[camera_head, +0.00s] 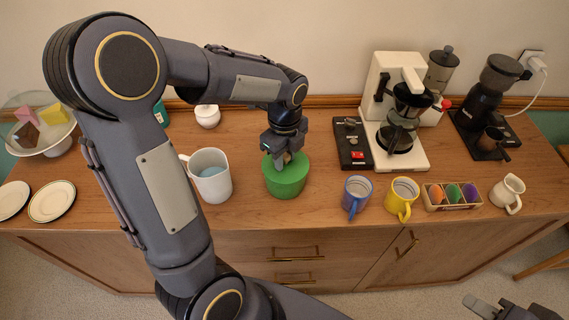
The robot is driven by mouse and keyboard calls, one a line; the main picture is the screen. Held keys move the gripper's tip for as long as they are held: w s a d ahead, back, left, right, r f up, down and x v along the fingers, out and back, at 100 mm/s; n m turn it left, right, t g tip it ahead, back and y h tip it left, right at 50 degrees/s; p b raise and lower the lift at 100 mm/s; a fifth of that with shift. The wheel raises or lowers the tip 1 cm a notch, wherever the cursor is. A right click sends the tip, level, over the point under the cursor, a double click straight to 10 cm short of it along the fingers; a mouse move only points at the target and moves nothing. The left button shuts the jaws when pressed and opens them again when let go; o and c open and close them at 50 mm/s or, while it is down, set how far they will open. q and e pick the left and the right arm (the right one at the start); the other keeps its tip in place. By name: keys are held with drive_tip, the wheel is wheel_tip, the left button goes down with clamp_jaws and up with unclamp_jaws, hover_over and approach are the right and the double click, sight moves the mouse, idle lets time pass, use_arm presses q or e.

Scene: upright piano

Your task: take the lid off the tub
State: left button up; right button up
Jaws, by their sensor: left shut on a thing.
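The green tub (287,186) stands on the wooden sideboard near the middle. Its green top, which looks like the lid (299,166), is partly hidden by my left gripper (283,160). My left gripper points down over the tub and is shut on the lid, apparently at its middle. The held part is hidden between the fingers. The lid looks level and I see no clear gap between it and the tub. My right gripper (484,306) shows only partly at the bottom right corner, away from the sideboard; its opening cannot be made out.
A white pitcher (211,185) stands close left of the tub. A blue mug (356,194) and yellow mug (402,198) stand to the right. A black panel (352,144), a coffee machine (419,155) and an egg tray (451,206) are further right. Bare wood lies behind the tub.

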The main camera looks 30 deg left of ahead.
use_arm(q)
drive_tip(key=shift+s+f, duration=0.1)
drive_tip(key=shift+f, duration=0.2)
drive_tip(key=shift+c, duration=0.4)
